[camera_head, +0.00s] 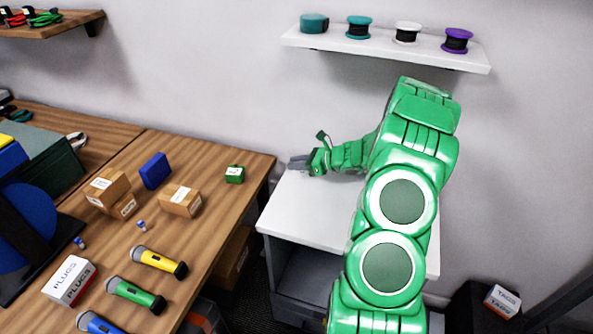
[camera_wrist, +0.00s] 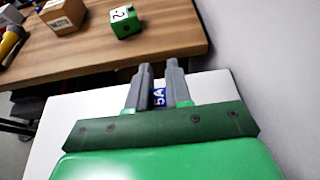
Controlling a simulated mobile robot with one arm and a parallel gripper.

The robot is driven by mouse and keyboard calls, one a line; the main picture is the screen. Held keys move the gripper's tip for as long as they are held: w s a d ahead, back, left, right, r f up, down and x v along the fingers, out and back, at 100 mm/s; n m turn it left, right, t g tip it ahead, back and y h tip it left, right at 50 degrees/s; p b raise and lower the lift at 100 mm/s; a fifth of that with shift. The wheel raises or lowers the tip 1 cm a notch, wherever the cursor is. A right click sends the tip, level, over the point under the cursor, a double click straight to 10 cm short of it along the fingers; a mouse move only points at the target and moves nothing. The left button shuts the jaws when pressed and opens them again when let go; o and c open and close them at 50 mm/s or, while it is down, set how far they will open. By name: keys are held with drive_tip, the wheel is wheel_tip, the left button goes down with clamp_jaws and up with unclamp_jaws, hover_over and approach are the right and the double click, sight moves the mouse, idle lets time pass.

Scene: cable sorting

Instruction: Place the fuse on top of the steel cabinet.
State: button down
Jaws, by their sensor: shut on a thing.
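The fuse (camera_wrist: 158,97) shows in the wrist view as a small blue piece with a white "5A" label, between my grey fingers. My gripper (camera_head: 298,162) is shut on it, near the back left of the cabinet top. It also shows in the wrist view (camera_wrist: 158,75). The steel cabinet (camera_head: 300,210) has a pale flat top and stands right of the wooden table; its top also fills the lower wrist view (camera_wrist: 85,110). In the head view the fuse cannot be made out. I cannot tell whether it touches the top.
The wooden table (camera_head: 215,240) holds a green box (camera_head: 234,174), cardboard boxes (camera_head: 181,201), a blue block (camera_head: 155,170), flashlights (camera_head: 158,262) and small blue-and-white pieces (camera_head: 141,225). A wall shelf (camera_head: 385,48) with spools hangs above. The cabinet's front left top is clear.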

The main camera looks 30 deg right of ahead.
sight(296, 177)
drive_tip(key=shift+w+f, duration=0.2)
drive_tip(key=shift+f, duration=1.6)
drive_tip(key=shift+f, duration=0.1)
drive_tip(key=c, duration=1)
unclamp_jaws()
drive_tip(key=shift+c, duration=0.2)
